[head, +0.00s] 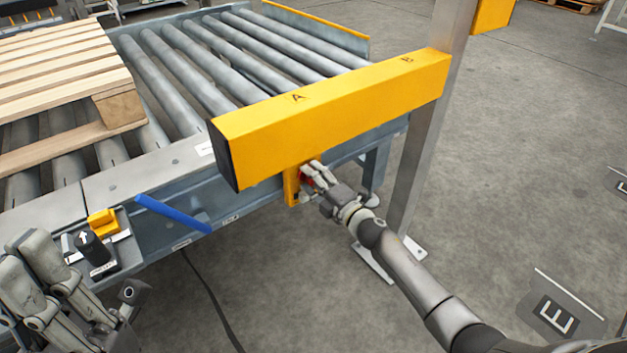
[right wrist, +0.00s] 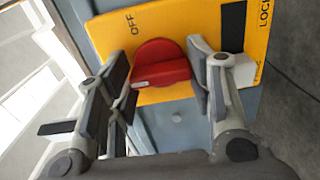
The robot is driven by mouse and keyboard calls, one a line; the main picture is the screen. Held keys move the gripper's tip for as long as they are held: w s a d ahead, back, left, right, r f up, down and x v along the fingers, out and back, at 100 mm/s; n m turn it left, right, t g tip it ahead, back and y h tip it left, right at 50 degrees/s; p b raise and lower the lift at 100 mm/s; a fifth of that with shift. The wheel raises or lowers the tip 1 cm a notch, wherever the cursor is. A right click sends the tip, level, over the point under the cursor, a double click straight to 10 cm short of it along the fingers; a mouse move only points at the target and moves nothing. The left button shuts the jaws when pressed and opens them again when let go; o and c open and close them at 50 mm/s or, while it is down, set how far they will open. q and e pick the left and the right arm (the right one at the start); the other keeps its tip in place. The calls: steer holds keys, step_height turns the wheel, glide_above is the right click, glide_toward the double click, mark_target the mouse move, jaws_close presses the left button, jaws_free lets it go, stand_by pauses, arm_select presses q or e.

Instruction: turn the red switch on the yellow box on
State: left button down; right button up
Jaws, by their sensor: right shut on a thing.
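The yellow box (head: 291,190) with the red switch (head: 307,181) hangs under the long yellow beam, mostly hidden by my right gripper (head: 318,176). In the right wrist view, the red switch (right wrist: 160,68) is a round knob with a raised bar lying roughly across the picture. The yellow box (right wrist: 178,20) has "OFF" printed up and left of the knob. My right gripper (right wrist: 162,84) is shut on the knob, one finger on each side. My left gripper (head: 45,285) is at the lower left of the head view, away from the box, its opening unclear.
A long yellow beam (head: 330,112) marked A and B runs above the box to a metal post (head: 425,130). Behind it is a roller conveyor (head: 190,70) with a wooden pallet (head: 60,70). A black selector knob (head: 92,248) sits near my left gripper. Open floor lies to the right.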

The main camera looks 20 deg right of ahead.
steer(key=shift+f, duration=0.1)
stand_by(0.5)
steer(key=o, duration=1)
steer(key=v, duration=1.2)
